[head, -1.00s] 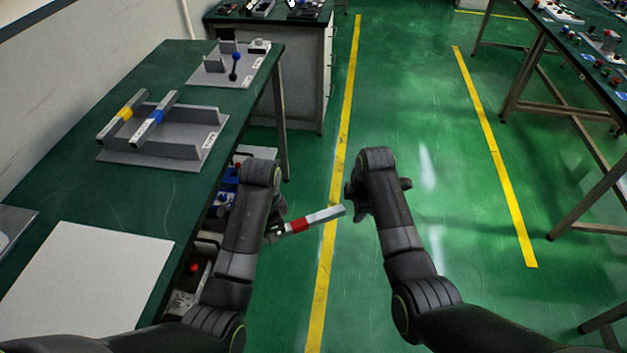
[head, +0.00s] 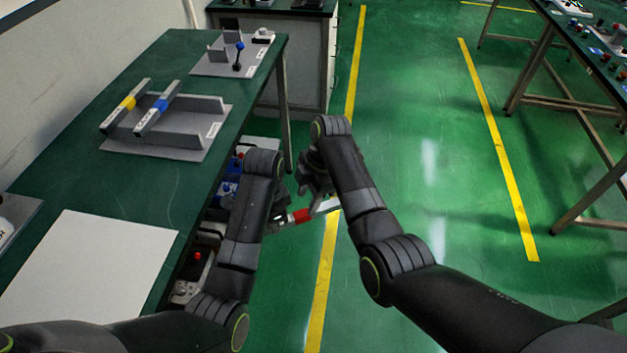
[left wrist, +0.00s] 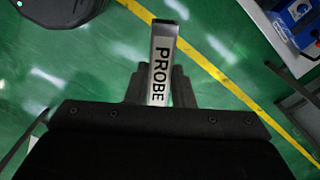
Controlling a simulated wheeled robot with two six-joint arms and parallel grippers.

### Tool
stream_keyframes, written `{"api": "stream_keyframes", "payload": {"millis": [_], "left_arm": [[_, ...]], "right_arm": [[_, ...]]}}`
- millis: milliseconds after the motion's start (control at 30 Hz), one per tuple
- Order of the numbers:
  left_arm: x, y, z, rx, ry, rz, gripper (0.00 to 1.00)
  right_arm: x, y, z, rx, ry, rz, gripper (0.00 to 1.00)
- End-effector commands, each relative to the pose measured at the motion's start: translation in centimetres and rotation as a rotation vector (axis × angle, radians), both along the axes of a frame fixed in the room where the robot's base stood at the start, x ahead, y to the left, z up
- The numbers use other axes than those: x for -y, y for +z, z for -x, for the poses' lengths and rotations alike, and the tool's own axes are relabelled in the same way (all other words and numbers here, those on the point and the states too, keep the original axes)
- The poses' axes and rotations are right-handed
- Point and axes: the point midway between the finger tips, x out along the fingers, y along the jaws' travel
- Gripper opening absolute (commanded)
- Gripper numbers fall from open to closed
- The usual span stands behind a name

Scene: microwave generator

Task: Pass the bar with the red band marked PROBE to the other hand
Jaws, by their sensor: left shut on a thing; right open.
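The bar with the red band (head: 302,215) is held in the air beside the table, sloping up to the right in the head view. My left gripper (head: 277,222) is shut on its left end. The left wrist view shows the grey bar (left wrist: 164,40), lettered PROBE, between the left gripper's fingers (left wrist: 158,88). My right gripper (head: 313,182) is open, close to the bar by the red band and free end; its arm covers part of that end. I cannot tell whether its fingers are around the bar.
A grey rack (head: 190,146) on the green table (head: 105,195) carries a yellow-banded bar (head: 127,104) and a blue-banded bar (head: 157,109). A white sheet (head: 90,270) lies nearer.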

Motion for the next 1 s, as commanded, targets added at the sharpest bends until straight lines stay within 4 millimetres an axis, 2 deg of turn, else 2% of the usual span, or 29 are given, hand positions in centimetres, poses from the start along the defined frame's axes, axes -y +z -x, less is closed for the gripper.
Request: {"api": "stream_keyframes", "payload": {"millis": [100, 300, 667, 1000], "left_arm": [[0.0, 0.0, 0.0, 0.001, 0.000, 0.000, 0.00], [0.0, 0.0, 0.0, 0.001, 0.000, 0.000, 0.00], [0.0, 0.0, 0.0, 0.001, 0.000, 0.000, 0.00], [0.1, 0.0, 0.0, 0.000, -0.002, 0.002, 0.00]], "right_arm": [[-0.4, -1.9, 0.3, -0.002, 0.000, 0.002, 0.47], [-0.8, -3.6, 0.5, -0.001, -0.001, 0.001, 0.47], [-0.9, -4.0, 0.6, 0.001, 0.000, 0.000, 0.47], [-0.9, -3.9, 0.5, 0.002, -0.001, 0.000, 0.03]]}}
